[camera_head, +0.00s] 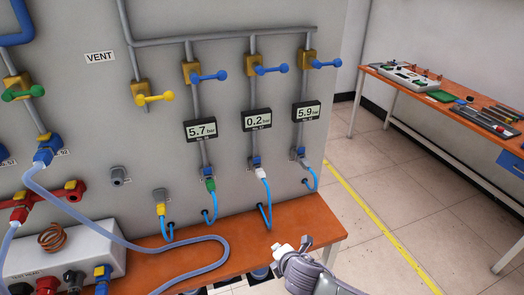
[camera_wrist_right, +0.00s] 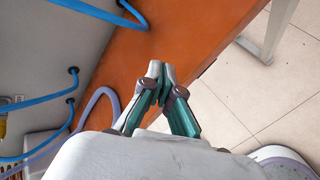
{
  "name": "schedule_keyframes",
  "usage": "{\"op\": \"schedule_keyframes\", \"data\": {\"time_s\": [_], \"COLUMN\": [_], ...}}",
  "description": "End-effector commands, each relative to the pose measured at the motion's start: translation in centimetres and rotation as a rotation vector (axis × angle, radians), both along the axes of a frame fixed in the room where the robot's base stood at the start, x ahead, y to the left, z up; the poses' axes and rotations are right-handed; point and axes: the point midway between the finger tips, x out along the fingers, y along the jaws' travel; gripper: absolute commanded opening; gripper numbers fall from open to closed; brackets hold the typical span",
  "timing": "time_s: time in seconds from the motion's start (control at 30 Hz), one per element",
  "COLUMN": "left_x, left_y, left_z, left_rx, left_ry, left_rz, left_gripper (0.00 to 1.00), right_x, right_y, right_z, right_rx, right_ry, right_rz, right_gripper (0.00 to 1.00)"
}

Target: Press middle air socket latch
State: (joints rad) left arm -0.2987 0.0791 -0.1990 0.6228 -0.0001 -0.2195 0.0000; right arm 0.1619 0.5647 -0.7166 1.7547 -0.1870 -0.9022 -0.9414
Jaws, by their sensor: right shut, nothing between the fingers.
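The middle air socket (camera_head: 256,162) is blue and sits on the grey panel below the gauge (camera_head: 257,120) reading 0.2 bar. A white plug (camera_head: 262,173) with a blue hose is at its lower end. The latch is too small to make out. My right gripper (camera_head: 290,246) is shut and empty, low in front of the orange bench's right end and apart from the sockets. In the right wrist view its fingertips (camera_wrist_right: 160,70) are together above the orange surface, and the middle socket does not show. My left gripper is not in view.
Sockets with a green plug (camera_head: 210,185) and a grey plug (camera_head: 302,156) flank the middle one. Blue hoses (camera_head: 267,208) loop down to the panel. A thick grey-blue hose (camera_head: 190,242) lies across the orange bench (camera_head: 318,223). Open floor (camera_head: 390,210) is to the right.

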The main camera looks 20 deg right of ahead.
Motion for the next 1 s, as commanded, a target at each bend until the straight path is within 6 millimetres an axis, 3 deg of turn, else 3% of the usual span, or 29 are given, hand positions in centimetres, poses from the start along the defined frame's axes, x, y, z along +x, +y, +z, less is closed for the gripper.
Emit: {"op": "schedule_keyframes", "data": {"time_s": [0.03,0.1,0.2,0.3,0.43,0.77,1.0], "left_x": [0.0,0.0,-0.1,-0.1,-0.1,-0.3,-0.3], "left_y": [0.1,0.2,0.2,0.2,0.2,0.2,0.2], "left_z": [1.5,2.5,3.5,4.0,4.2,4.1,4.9], "left_rx": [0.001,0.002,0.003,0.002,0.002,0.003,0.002], "left_ry": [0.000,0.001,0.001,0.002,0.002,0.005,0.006], "left_rz": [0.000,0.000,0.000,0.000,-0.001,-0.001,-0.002], "left_gripper": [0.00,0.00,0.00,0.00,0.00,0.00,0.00], "right_x": [2.0,3.0,3.1,2.8,2.4,2.4,4.5], "right_y": [-0.2,0.0,-0.1,-0.4,-0.5,-0.5,-0.4], "right_z": [6.1,11.9,17.8,21.2,22.9,22.9,22.5], "right_rx": [-0.172,-0.417,-0.715,-0.922,-1.045,-1.059,-1.058], "right_ry": [-0.090,-0.182,-0.271,-0.317,-0.337,-0.338,-0.338], "right_rz": [0.133,0.301,0.469,0.565,0.617,0.624,0.623], "right_gripper": [0.00,0.00,0.00,0.00,0.00,0.00,0.00]}}
